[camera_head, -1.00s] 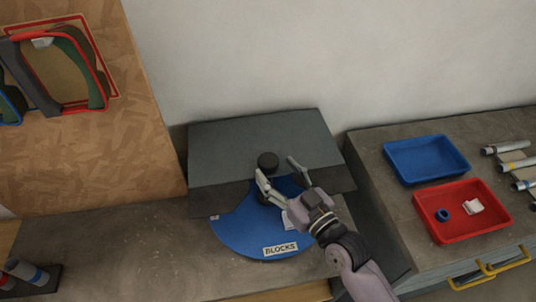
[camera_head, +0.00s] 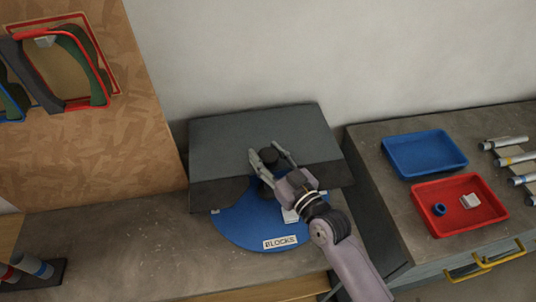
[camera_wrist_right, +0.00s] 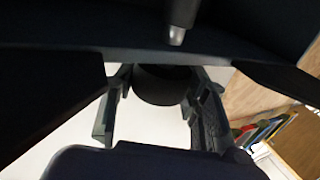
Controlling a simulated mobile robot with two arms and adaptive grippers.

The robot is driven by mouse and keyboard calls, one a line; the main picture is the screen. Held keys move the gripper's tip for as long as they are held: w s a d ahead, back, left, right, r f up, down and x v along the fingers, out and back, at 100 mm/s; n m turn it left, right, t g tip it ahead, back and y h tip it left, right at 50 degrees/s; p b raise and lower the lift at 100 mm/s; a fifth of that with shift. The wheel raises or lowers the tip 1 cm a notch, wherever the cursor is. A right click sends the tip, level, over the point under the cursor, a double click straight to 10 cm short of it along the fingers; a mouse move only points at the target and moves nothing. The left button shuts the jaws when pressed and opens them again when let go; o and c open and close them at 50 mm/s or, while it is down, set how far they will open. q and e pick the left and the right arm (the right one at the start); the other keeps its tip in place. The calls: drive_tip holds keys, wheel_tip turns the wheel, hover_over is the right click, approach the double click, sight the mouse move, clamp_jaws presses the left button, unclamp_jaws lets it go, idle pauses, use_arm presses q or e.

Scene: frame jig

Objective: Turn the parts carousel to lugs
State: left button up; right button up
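The parts carousel (camera_head: 235,226) is a blue disc, partly under a dark grey hood. The label at its front reads BLOCKS (camera_head: 280,243). Another white label beside my right gripper is partly hidden, and its text cannot be read. A black knob (camera_head: 270,158) stands up at the hood's front edge. My right gripper (camera_head: 266,149) is open, with its fingers on either side of the knob. In the right wrist view the dark knob (camera_wrist_right: 161,86) sits between the two spread fingers, and a gap shows on its left side. My left gripper is not in view.
The grey hood (camera_head: 255,130) covers the carousel's back. On the right bench are a blue tray (camera_head: 425,172), a red tray (camera_head: 450,228) with a blue ring and a white part, and several tubes. A board with frames (camera_head: 140,150) is at left. The left bench is mostly clear.

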clamp_jaws()
idle(0.5)
